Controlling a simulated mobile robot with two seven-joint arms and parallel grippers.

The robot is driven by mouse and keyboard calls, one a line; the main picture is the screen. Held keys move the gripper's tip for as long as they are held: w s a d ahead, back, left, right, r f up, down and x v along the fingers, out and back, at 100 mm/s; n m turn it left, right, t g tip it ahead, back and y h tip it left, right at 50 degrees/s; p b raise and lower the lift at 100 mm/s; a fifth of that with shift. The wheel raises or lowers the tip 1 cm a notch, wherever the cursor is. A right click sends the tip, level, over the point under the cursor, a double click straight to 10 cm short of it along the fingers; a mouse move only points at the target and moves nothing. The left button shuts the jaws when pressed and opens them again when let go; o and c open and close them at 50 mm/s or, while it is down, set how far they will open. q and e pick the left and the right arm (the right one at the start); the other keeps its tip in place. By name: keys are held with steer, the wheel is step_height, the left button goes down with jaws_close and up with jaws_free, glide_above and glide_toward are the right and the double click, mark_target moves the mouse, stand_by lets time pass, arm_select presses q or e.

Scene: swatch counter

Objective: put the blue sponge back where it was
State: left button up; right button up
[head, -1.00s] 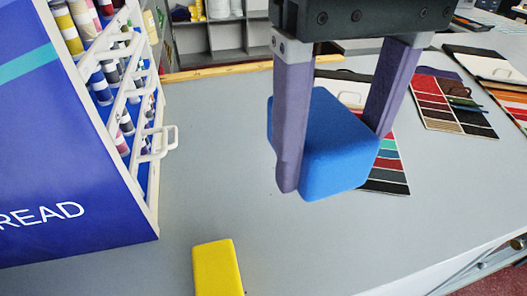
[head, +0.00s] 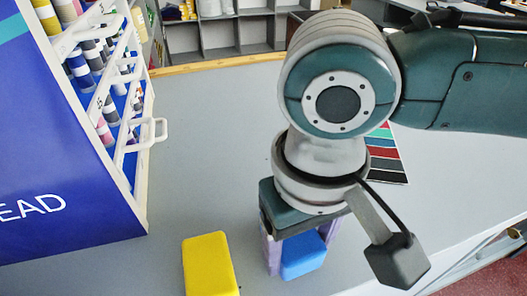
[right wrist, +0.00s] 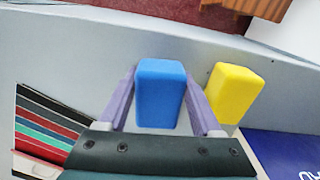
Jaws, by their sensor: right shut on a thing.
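The blue sponge (head: 303,256) is a rounded block low in the head view, partly hidden by my right gripper. My right gripper (head: 288,258) is shut on it, with a purple finger on either side. In the right wrist view the blue sponge (right wrist: 160,93) sits between the two fingers of my right gripper (right wrist: 160,100). I cannot tell whether the sponge touches the counter. My left gripper is not in view.
A yellow block (head: 210,265) lies on the grey counter (head: 210,130), left of the blue sponge. A blue thread rack (head: 70,170) with a white handle stands at the left. Swatch cards (head: 385,158) lie behind my right arm. The counter between rack and arm is clear.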

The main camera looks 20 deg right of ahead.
steer(key=shift+f+p, duration=0.4)
steer(key=shift+p, duration=0.15)
steer(key=shift+f, duration=0.3)
steer(key=shift+f, duration=0.2)
steer(key=o, duration=1.3)
